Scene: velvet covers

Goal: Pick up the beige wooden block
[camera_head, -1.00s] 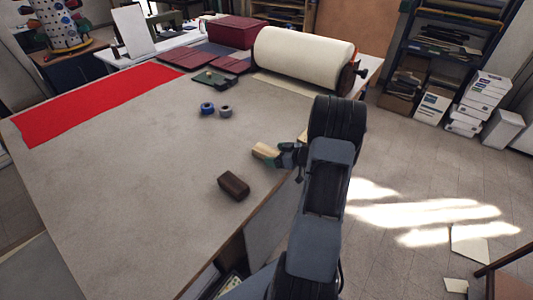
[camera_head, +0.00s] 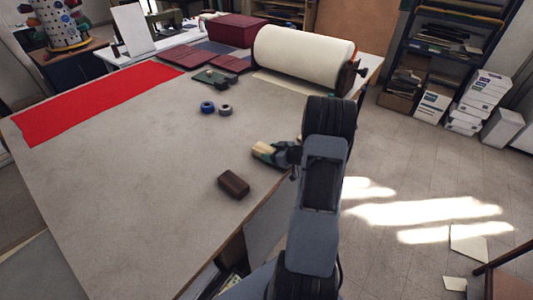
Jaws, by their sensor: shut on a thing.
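The beige wooden block (camera_head: 263,147) is at the right part of the table, near its right edge. My gripper (camera_head: 268,151) is at the block, with its fingers closed around it. The gripper's fingers cover part of the block. Whether the block touches the table or is slightly above it I cannot tell.
A dark brown block (camera_head: 233,185) lies on the table in front of the gripper. A blue roll (camera_head: 207,107) and a grey roll (camera_head: 225,109) sit farther back. A red cloth (camera_head: 95,101) covers the left edge. The table's middle is clear.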

